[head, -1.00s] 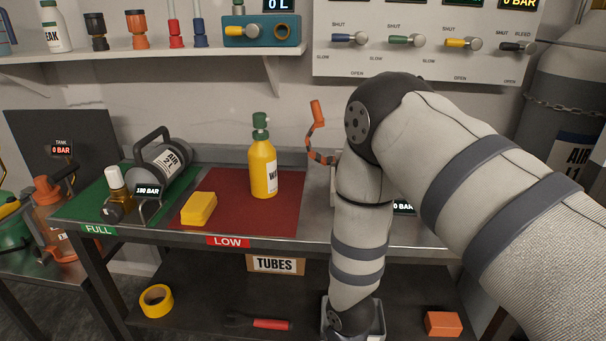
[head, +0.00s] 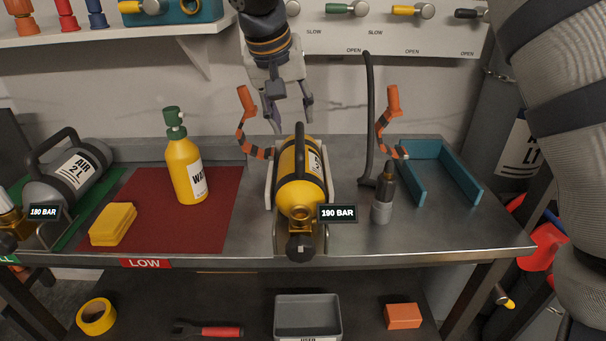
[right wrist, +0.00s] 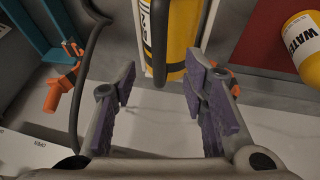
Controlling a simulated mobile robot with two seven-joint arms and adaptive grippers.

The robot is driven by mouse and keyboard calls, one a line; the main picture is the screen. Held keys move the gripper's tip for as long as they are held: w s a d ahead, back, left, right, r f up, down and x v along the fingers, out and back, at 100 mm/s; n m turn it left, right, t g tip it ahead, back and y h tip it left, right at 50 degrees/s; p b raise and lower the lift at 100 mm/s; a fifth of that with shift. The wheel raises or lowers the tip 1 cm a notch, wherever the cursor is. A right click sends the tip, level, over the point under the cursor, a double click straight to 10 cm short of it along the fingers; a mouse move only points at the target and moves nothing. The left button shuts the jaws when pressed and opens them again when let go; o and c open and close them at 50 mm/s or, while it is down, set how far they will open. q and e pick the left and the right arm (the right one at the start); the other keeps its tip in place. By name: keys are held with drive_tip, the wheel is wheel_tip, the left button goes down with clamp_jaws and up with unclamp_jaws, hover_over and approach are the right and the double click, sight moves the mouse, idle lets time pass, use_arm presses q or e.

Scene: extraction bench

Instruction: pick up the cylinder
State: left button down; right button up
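A yellow cylinder (head: 296,190) with a black carry handle (head: 299,150) lies in a cradle (head: 271,190) in the middle of the bench, its brass valve toward me. A tag beside it reads 190 BAR. My right gripper (head: 290,115) is open and empty, pointing down above and behind the cylinder's far end. In the right wrist view, the handle (right wrist: 159,45) shows ahead, between my open, purple-padded fingers (right wrist: 158,88), without visible contact. A grey cylinder (head: 72,178) marked AIR 2L lies on the green mat at the left, tagged 180 BAR. My left gripper is not in view.
Open orange clamp arms (head: 243,130) stand at the cradle's left, with another orange arm (head: 388,110) at its right. A yellow water bottle (head: 184,170) stands left.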

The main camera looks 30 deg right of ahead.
sight(298, 136)
drive_tip(key=x, duration=0.8)
drive_tip(key=shift+w+d, duration=0.1)
drive_tip(key=shift+d, duration=0.05)
drive_tip(key=shift+f, duration=0.25)
drive_tip(key=shift+c, duration=0.4)
clamp_jaws()
drive_tip(key=shift+r, duration=0.15)
